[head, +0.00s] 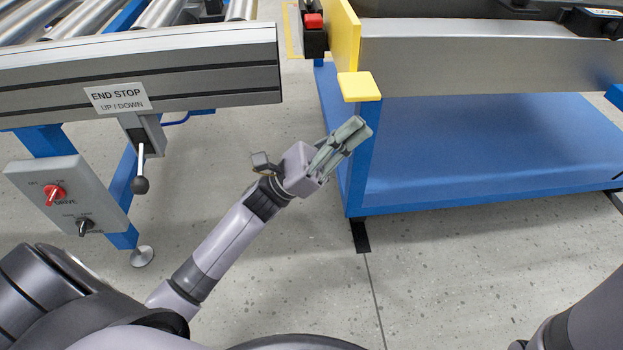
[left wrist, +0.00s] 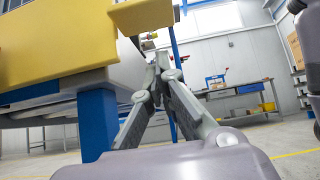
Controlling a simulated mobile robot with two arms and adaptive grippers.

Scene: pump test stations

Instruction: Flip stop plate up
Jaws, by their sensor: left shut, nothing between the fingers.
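A yellow plate (head: 346,38) stands at the left end of the right-hand station. A flat yellow tab (head: 359,86) sticks out at its near corner. In the left wrist view the yellow plate (left wrist: 55,35) fills the upper left, and the tab (left wrist: 145,15) is at the top, above the fingertips. My left gripper (head: 358,128) is shut and empty, just below the tab in the head view, beside the blue leg. My right gripper is out of view.
A roller conveyor (head: 200,65) on the left carries an END STOP UP/DOWN label (head: 118,98), a black-knobbed lever (head: 141,180) and a drive switch box (head: 65,195). A red button (head: 313,20) sits beside the yellow plate. Open floor lies between the stations.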

